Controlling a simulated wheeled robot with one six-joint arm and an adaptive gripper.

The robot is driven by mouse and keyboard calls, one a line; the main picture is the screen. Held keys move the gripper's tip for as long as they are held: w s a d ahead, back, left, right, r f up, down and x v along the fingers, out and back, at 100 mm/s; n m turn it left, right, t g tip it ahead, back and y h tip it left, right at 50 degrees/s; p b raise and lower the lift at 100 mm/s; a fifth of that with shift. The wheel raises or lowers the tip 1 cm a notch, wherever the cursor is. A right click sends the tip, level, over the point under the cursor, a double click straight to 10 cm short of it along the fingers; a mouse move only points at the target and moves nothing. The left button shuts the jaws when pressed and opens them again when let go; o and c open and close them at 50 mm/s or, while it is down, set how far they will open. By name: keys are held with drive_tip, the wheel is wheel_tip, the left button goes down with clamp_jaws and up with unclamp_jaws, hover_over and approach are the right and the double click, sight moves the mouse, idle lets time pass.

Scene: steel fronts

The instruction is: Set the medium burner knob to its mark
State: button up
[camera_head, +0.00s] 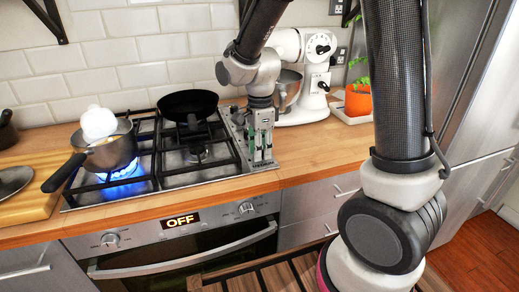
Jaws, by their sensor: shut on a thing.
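My gripper (262,158) points down at the control strip (239,130) on the right side of the cooktop. It is shut on a knob there, and the fingers hide that knob. I cannot make out the knob's pointer or its mark. The other knobs along the strip are mostly hidden behind my gripper and are too small to tell apart.
A pot (108,155) with a white thing in it stands over a blue flame at the left. A black pan (188,104) sits on a back burner. A white stand mixer (305,75) and an orange plant pot (358,100) stand behind my arm. Oven knobs (246,208) are on the front.

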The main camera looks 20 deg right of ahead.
drive_tip(key=m, duration=0.6)
drive_tip(key=shift+f, duration=0.2)
drive_tip(key=shift+m, duration=0.9)
drive_tip(key=o, duration=0.9)
